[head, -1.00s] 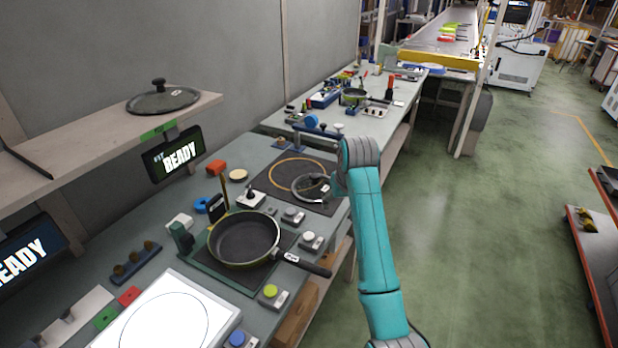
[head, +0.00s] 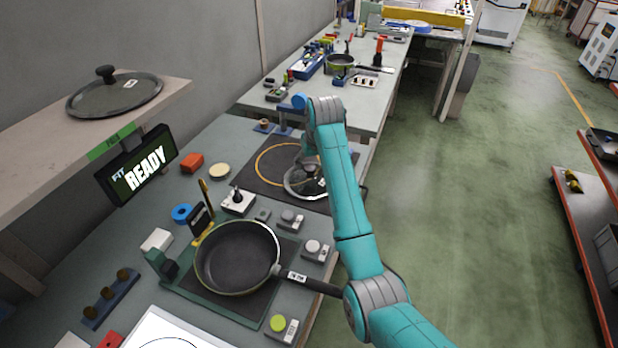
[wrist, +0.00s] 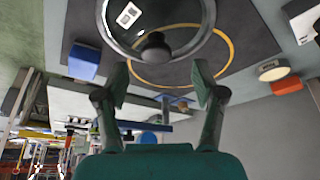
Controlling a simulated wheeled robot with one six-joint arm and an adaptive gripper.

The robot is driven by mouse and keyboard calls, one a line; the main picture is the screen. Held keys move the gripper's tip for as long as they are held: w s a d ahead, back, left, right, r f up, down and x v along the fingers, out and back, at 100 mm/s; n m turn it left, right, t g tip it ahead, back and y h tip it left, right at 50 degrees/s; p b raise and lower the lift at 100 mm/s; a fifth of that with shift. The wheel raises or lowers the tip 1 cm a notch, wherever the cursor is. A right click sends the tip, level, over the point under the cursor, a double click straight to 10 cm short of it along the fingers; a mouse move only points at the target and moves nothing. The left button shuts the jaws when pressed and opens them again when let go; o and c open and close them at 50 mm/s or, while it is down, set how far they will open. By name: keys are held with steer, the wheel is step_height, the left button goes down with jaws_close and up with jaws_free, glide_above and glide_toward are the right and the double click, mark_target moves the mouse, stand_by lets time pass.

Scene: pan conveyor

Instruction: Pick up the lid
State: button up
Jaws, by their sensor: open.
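A glass lid (head: 296,186) with a steel rim and dark knob lies on the dark mat (head: 262,182), overlapping the right side of a yellow ring marking. My arm hides part of it in the head view. In the wrist view the lid (wrist: 190,42) is at the top, its black knob (wrist: 154,48) just beyond and between my fingertips. My gripper (wrist: 160,78) is open and empty, apart from the knob. Another lid (head: 100,101) lies on the raised shelf at left. A black frying pan (head: 237,262) sits on the green-edged fixture, handle pointing right.
A small control box with a joystick (head: 237,203), button boxes (head: 290,220) and an orange block (head: 192,163) stand around the pan. A blue block (wrist: 85,62) is close to the lid in the wrist view. Green floor is open to the right.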

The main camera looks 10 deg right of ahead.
mark_target(311, 168)
steer(key=shift+d+x, duration=0.15)
steer(key=shift+x, duration=1.4)
steer(key=shift+d+x, duration=0.1)
steer(key=shift+x, duration=1.45)
jaws_close()
